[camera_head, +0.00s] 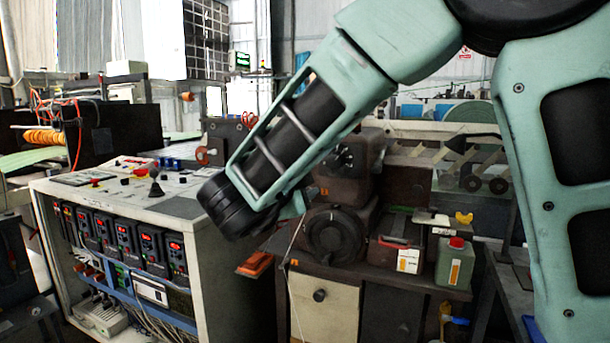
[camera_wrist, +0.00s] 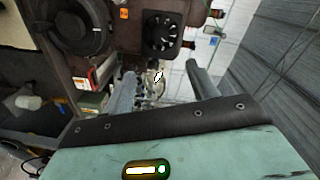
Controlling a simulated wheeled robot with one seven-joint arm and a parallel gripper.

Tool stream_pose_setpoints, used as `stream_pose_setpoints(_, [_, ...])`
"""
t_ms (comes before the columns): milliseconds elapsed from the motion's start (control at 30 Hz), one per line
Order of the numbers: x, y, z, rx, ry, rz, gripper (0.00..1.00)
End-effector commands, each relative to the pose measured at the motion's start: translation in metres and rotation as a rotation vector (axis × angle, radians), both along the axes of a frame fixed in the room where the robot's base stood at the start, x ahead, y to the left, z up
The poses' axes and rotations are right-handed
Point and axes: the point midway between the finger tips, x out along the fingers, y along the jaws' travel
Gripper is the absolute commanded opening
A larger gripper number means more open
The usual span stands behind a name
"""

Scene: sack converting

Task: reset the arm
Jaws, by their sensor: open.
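My arm crosses the head view from the upper right. Its pale green links reach down to a dark joint in front of the control cabinet (camera_head: 170,210). The fingers do not show in the head view. In the wrist view my gripper (camera_wrist: 158,82) shows two grey fingers standing well apart, with nothing between them. Beyond the fingers is the dark machine (camera_wrist: 130,30) with a round fan-like part, and it also shows behind my arm in the head view (camera_head: 340,235).
A workbench (camera_head: 420,283) carries a green canister (camera_head: 454,262) and a red-handled box (camera_head: 396,254). An orange object (camera_head: 255,264) sticks out beside the cabinet. Red and black switches and a joystick stand on the cabinet's top. A dark machine (camera_head: 130,130) stands at the left.

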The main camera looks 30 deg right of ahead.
Motion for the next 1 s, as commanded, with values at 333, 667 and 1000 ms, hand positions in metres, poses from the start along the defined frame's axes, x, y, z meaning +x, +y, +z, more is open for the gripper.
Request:
stream_pose_setpoints(333, [0.005,0.006,0.001,0.002,0.013,0.052,0.59])
stream_pose_setpoints(667, [0.021,0.134,-0.014,-0.075,0.306,0.822,0.59])
stream_pose_setpoints(1000, [-0.118,0.238,-0.080,-0.425,0.892,1.672,0.59])
